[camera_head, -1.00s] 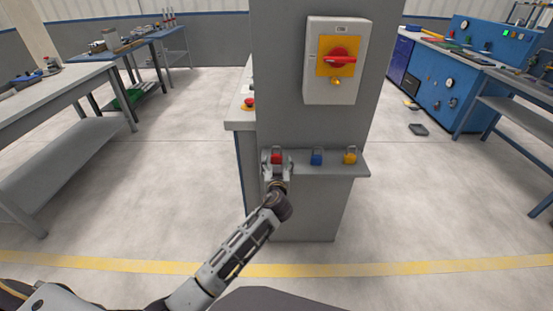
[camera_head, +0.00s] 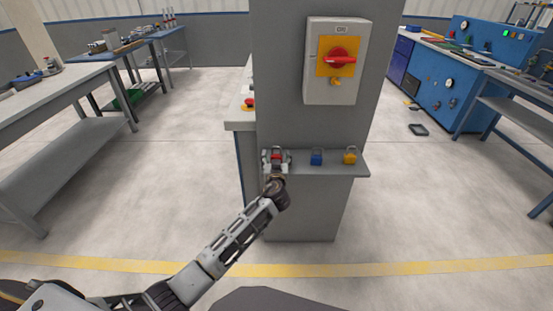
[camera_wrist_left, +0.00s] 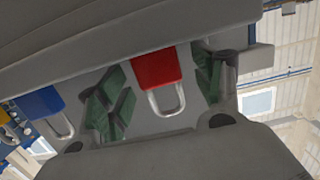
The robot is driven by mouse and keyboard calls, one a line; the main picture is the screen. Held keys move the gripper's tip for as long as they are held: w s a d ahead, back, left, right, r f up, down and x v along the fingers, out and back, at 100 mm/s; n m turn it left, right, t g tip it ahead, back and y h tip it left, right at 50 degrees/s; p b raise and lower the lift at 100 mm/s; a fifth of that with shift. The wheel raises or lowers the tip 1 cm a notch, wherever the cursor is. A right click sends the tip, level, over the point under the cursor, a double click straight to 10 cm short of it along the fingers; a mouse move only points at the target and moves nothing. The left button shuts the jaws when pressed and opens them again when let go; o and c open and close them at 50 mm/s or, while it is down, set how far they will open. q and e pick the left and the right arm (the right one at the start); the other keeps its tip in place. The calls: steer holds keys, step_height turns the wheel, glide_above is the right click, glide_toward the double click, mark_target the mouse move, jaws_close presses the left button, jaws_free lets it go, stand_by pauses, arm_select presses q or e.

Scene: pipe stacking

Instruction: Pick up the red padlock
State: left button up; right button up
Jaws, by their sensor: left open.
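The red padlock (camera_head: 277,155) stands on a narrow grey shelf (camera_head: 335,169) on the front of the grey pillar. My left gripper (camera_head: 276,159) is at the padlock, with one finger on each side of it. In the left wrist view, the red padlock (camera_wrist_left: 158,68) with its silver shackle sits between the two green-padded fingers of the left gripper (camera_wrist_left: 160,90). Gaps show between the padlock and both fingers, so the gripper is open around it. My right gripper does not show.
A blue padlock (camera_head: 316,158) and a yellow padlock (camera_head: 350,156) stand to the right on the same shelf. The blue one also shows in the left wrist view (camera_wrist_left: 40,102). A switch box (camera_head: 319,90) with a red handle is mounted above.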

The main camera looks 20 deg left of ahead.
arm_select(q)
steer(key=shift+w+a+f, duration=0.1)
steer(key=shift+w+a, duration=0.1)
steer(key=shift+w, duration=0.5)
steer(key=c, duration=1)
steer(key=shift+c, duration=0.9)
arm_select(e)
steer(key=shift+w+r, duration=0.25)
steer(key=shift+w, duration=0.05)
